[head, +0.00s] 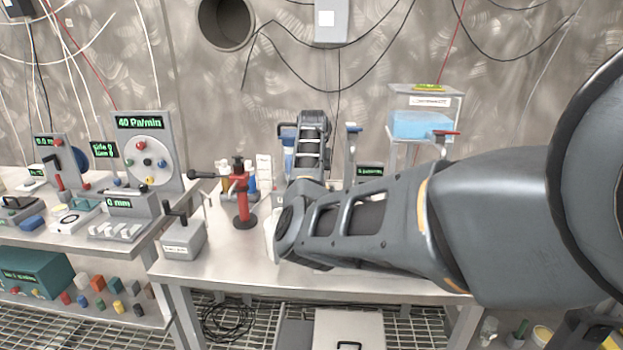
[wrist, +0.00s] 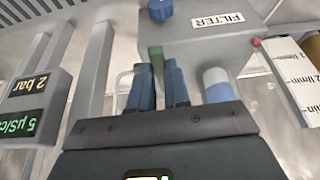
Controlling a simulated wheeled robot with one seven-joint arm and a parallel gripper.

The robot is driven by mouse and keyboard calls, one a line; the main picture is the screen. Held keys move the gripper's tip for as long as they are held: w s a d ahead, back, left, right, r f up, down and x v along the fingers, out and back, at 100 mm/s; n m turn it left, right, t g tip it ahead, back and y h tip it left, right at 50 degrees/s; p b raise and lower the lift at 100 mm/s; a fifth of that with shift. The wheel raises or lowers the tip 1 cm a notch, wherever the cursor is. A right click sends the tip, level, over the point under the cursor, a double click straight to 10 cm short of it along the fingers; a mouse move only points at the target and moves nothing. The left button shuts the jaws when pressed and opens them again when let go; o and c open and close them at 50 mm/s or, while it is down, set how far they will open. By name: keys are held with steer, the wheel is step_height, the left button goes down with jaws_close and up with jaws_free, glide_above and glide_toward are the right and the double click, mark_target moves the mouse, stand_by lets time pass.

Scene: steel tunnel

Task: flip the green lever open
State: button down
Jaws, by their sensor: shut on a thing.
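The green lever (wrist: 157,58) shows in the wrist view as a short green bar in front of a grey box labelled FILTER (wrist: 200,38). My gripper (wrist: 158,78) is there, its two dark blue-grey fingers closed around the lever's lower part as pictured. The lever's lower end is hidden between the fingers. In the head view my arm hides the lever, and I cannot make out the fingertips there.
The FILTER box has a blue knob (wrist: 160,10) and a blue-and-white cylinder (wrist: 217,86) close right of my fingers. A display block (wrist: 32,95) and grey posts stand left. In the head view, a clear tank (head: 420,124) and red valve (head: 241,195) stand on the bench.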

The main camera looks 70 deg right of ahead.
steer(key=c, duration=1.1)
jaws_free()
steer(key=shift+r, duration=0.1)
steer(key=v, duration=0.7)
steer(key=shift+a+r+b, duration=0.2)
steer(key=shift+r+b, duration=0.05)
steer(key=shift+b, duration=0.1)
